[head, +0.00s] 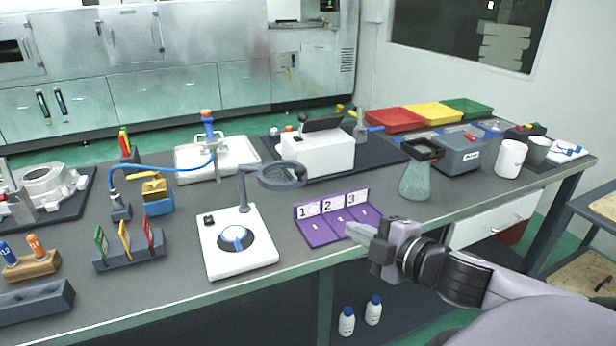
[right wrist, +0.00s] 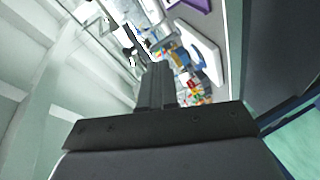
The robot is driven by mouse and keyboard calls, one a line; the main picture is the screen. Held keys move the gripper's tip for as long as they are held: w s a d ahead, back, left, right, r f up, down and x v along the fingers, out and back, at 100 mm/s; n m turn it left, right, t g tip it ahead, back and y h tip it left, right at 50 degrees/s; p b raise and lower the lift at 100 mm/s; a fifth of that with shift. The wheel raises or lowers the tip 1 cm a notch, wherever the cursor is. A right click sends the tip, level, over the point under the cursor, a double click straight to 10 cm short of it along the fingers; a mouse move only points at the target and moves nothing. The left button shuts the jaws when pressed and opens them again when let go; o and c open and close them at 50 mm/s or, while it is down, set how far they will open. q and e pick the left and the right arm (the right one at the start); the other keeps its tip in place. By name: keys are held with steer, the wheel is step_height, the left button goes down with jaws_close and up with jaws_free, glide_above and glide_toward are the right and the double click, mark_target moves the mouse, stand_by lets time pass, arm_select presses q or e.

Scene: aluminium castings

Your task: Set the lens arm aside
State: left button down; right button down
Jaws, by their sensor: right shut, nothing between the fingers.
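The lens arm (head: 242,185) is a grey post with a short arm that ends in a dark round lens ring (head: 282,176). It rises from the back of a white stand (head: 237,262) with a blue-ringed disc on its top. The ring is swung to the right and back, clear of the disc, in front of a white machine. My right gripper (head: 352,230) is shut and empty, beside the purple numbered tray, right of the stand and apart from the lens arm. Its shut fingers show in the right wrist view (right wrist: 156,82). My left gripper is not in view.
The purple tray (head: 312,232) marked 1, 2, 3 stands right of the stand. A greenish flask (head: 415,183) is behind my right gripper. The white machine (head: 318,154) is behind the ring. A rack with coloured cards (head: 130,258) stands left of the stand.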

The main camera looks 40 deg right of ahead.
steer(key=a+r+n+t+y, duration=0.1)
steer(key=a+r+n, duration=0.2)
steer(key=r, duration=0.4)
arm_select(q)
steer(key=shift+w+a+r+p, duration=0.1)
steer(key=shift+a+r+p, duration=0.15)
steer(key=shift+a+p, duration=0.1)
arm_select(e)
steer(key=w+d+f, duration=0.1)
steer(key=w+f, duration=0.1)
steer(key=w, duration=1.1)
steer(key=shift+w+d, duration=0.3)
steer(key=shift+d, duration=0.1)
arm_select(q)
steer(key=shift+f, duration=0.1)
arm_select(e)
steer(key=shift+d+n+y, duration=0.1)
steer(key=shift+n+y, duration=0.2)
